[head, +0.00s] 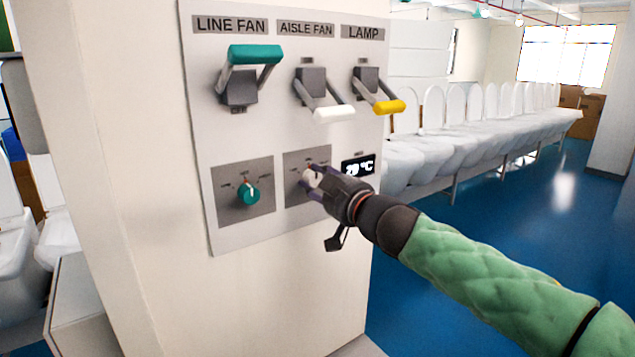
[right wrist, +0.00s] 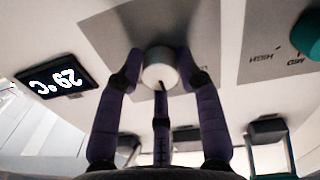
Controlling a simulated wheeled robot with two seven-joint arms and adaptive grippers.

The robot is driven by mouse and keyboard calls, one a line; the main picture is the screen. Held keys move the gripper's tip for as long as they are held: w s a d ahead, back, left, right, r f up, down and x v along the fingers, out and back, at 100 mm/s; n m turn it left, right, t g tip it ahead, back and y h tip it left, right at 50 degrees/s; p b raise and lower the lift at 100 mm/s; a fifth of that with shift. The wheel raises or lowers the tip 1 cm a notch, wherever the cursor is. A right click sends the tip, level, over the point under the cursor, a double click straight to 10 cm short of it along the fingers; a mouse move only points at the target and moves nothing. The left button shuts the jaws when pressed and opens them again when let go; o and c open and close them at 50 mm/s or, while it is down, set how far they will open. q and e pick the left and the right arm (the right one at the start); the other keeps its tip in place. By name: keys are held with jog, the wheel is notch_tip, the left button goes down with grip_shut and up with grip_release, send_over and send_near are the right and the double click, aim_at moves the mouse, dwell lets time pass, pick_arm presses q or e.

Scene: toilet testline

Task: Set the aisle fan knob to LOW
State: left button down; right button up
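The aisle fan knob (head: 309,178) is a small white round knob on a grey plate (head: 293,197), low on the white control panel under the AISLE FAN label (head: 306,30). It also shows in the right wrist view (right wrist: 160,69). My right gripper (head: 313,183) is at the knob; in the right wrist view its dark purple fingers (right wrist: 160,75) close in around the knob, one on each side and a third at its lower edge. The fingertips appear to touch it. The gripper hides much of the dial in the head view, and I cannot read the knob's setting. My left gripper is not in view.
A green knob (head: 248,193) sits left of the white one. Above are a raised green lever (head: 255,54) and lowered white (head: 333,113) and yellow (head: 389,106) levers. A temperature display (head: 358,167) is close to my right gripper. Blue floor is free at right.

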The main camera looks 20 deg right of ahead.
jog(key=c, duration=0.4)
jog(key=shift+f, duration=0.2)
dwell(0.3)
jog(key=shift+n, duration=0.4)
jog(key=n, duration=0.5)
jog(key=shift+n, duration=0.3)
jog(key=n, duration=0.5)
jog(key=shift+n+b, duration=0.3)
jog(key=shift+b, duration=0.1)
